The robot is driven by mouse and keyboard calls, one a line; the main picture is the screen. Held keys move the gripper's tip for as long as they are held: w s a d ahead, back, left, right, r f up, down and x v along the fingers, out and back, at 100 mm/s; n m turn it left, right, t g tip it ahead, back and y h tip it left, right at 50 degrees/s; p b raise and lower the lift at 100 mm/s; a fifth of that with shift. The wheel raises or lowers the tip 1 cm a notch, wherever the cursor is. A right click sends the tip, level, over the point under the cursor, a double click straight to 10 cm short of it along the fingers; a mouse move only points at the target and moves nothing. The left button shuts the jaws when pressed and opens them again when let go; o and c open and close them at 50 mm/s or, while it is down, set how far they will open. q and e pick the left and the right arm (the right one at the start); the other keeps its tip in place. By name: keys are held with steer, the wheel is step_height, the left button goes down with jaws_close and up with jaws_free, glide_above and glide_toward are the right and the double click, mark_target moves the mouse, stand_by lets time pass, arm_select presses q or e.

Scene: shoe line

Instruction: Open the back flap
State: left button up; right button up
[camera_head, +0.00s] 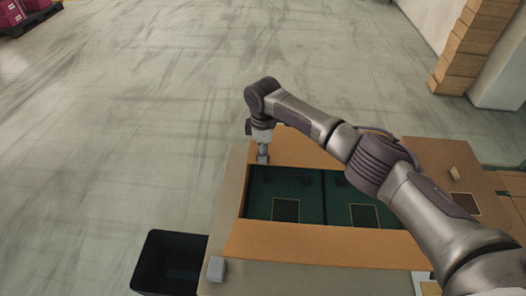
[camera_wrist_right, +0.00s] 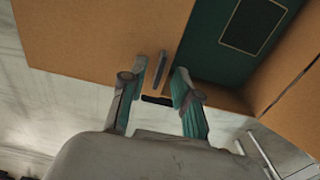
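An open box with a dark green inside (camera_head: 310,188) is set in the table in the head view; two squares are outlined on its floor. The back flap (camera_head: 300,152) is an orange-brown panel along the far side, partly hidden behind my right arm. My right gripper (camera_head: 263,157) points down at the far left corner of the box, by the left end of this flap. In the right wrist view its fingers (camera_wrist_right: 160,70) are apart, with a small grey piece seen between them near the edge of an orange-brown panel (camera_wrist_right: 95,35). I cannot tell whether they touch it. My left gripper is out of view.
The front flap (camera_head: 320,243) lies along the near side. A grey block (camera_head: 216,268) sits at the table's near left corner. A black bin (camera_head: 170,262) stands left of the table. A small tan block (camera_head: 454,173) lies at right.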

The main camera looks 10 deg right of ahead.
steer(key=shift+f, duration=0.55)
jaws_close()
